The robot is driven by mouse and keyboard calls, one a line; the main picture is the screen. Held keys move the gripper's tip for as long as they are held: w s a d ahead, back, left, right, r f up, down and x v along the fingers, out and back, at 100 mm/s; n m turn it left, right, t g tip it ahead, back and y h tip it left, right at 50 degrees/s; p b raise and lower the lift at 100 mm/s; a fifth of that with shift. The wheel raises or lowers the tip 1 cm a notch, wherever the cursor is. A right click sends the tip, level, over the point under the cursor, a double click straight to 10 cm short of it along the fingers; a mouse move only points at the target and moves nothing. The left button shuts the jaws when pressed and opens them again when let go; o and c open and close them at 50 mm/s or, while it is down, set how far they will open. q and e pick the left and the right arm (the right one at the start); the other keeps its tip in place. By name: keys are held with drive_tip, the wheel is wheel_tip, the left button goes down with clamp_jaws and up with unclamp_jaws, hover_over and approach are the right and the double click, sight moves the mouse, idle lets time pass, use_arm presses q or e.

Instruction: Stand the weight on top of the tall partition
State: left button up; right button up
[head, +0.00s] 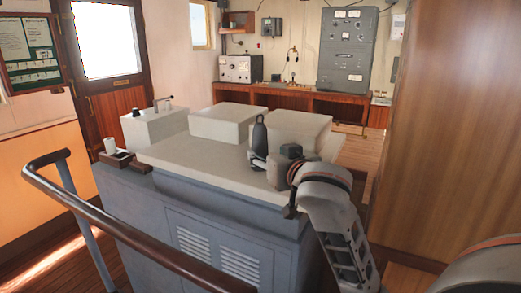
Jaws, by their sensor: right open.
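A dark, narrow, upright object that looks like the weight (260,135) stands on the pale top of the grey-blue console (190,155), near its right front edge. Its lower part is hidden by my right gripper (262,163). The right gripper is open and close around or just in front of the weight; I cannot tell whether the fingers touch it. The pale-topped console, with louvred panels on its front, may be the tall partition; a tall brown wooden panel (450,120) also stands at the right. My left gripper is not in view.
A brown handrail (130,235) curves across the left front. Raised pale boxes (228,122) sit at the console's back. A small dark tray with a white cup (110,146) is at its left end. The pale top is clear left of the gripper.

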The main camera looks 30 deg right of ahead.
sight(263, 148)
drive_tip(key=shift+f+h, duration=0.15)
drive_tip(key=shift+h, duration=0.15)
drive_tip(key=x, duration=0.7)
drive_tip(key=shift+w, duration=0.45)
clamp_jaws()
drive_tip(key=shift+r, duration=0.35)
